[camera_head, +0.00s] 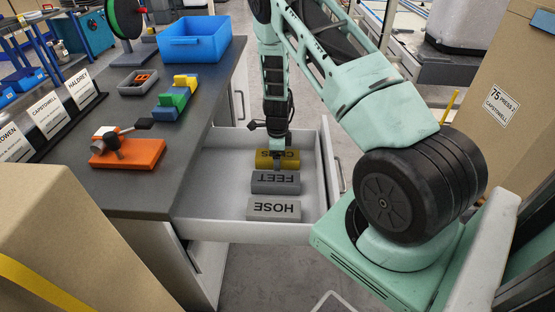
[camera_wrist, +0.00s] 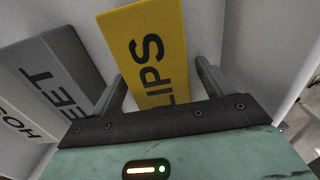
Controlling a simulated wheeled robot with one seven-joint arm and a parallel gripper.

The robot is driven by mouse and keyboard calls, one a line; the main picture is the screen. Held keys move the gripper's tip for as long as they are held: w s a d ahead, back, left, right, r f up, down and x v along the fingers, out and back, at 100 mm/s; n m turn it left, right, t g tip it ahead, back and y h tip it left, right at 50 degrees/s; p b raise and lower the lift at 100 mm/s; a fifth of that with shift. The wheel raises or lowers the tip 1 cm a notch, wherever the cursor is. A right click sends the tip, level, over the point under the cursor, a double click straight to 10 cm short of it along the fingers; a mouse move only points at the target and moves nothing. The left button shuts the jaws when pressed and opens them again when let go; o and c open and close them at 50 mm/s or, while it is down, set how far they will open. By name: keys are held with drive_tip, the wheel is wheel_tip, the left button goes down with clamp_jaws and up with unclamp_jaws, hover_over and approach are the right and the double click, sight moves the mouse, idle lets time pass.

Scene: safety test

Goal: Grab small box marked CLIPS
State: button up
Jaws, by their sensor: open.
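The small yellow box marked CLIPS (camera_head: 290,160) lies in the open drawer, at the far end of a row of boxes. In the wrist view the yellow box (camera_wrist: 150,50) lies between my two fingers, with part of its lettering hidden by the gripper body. My gripper (camera_head: 277,165) is at the box from above, and in the wrist view its fingers (camera_wrist: 160,85) are apart, one on each side of the box. I cannot tell whether either finger touches it.
The grey box marked FEET (camera_head: 275,188) and the pale box marked HOSE (camera_head: 274,213) share the drawer (camera_head: 215,205). The drawer walls stand close around. The dark worktop (camera_head: 120,190) beside it bears an orange block (camera_head: 145,155), a blue bin (camera_head: 195,45) and name cards.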

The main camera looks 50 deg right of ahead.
drive_tip(key=c, duration=1.1)
drive_tip(key=shift+r, duration=0.1)
